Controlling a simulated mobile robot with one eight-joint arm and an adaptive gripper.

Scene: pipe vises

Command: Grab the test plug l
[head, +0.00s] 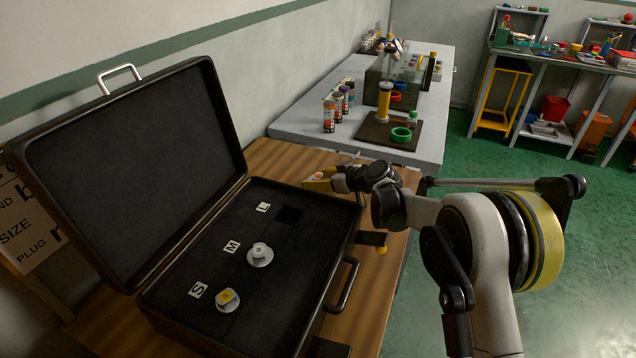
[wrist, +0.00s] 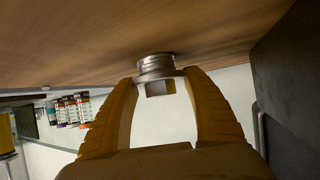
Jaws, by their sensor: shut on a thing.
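The open black case (head: 260,318) has slots labelled L, M and S. The L slot (head: 289,214) is empty. A silvery plug (head: 260,255) sits by M and a yellow-topped plug (head: 227,300) by S. My gripper (head: 312,181) is at the case's far corner, over the wooden table. In the wrist view my gripper (wrist: 158,84) has its two orange fingers shut on a round metal plug (wrist: 156,66), gripping it by its squared end. This plug, likely test plug L, is at or very near the wood surface; contact is unclear. Its own label is hidden.
The wooden table (head: 384,283) has a narrow free strip right of the case. The case lid (head: 135,165) stands open at left.

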